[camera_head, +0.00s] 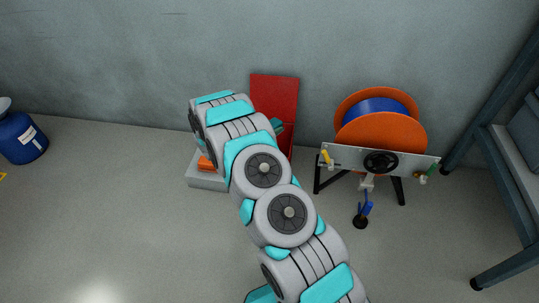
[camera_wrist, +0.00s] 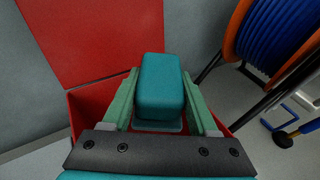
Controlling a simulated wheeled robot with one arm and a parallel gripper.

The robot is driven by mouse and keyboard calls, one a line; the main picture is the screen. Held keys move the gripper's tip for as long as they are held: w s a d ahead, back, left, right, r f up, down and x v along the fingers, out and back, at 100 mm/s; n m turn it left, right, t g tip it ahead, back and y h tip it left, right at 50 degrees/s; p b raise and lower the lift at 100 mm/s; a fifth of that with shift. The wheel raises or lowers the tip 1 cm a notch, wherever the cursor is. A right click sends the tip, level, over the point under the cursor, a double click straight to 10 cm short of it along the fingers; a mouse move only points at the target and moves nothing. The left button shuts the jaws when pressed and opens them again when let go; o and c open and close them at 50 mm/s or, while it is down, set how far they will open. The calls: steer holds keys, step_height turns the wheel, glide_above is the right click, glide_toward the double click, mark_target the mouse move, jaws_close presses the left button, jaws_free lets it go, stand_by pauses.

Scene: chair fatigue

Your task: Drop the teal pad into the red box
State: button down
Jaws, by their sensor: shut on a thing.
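The teal pad (camera_wrist: 161,86) is a rounded block, held between the two green fingers of my gripper (camera_wrist: 160,100) in the wrist view. The red box (camera_wrist: 84,108) lies beneath and around the fingers, with its red lid (camera_wrist: 95,38) raised at the back. In the head view the open lid (camera_head: 275,98) stands against the wall, and my arm hides much of the box. A small teal-green bit (camera_head: 277,125) shows beside my arm in front of the lid; I cannot tell whether it is pad or finger. The box's inside is mostly hidden.
An orange reel with blue hose (camera_head: 381,131) on a stand is close to the right of the box. A grey block (camera_head: 207,181) with an orange item (camera_head: 205,163) is left of it. A blue canister (camera_head: 21,137) stands far left; a metal rack (camera_head: 507,185) is at right.

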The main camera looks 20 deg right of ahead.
steer(key=shift+f+b, duration=0.65)
steer(key=shift+f, duration=1.7)
steer(key=shift+c, duration=0.5)
jaws_free()
steer(key=shift+a, duration=0.1)
steer(key=v, duration=0.7)
steer(key=shift+a+r, duration=0.15)
steer(key=shift+a, duration=0.1)
steer(key=shift+s, duration=0.15)
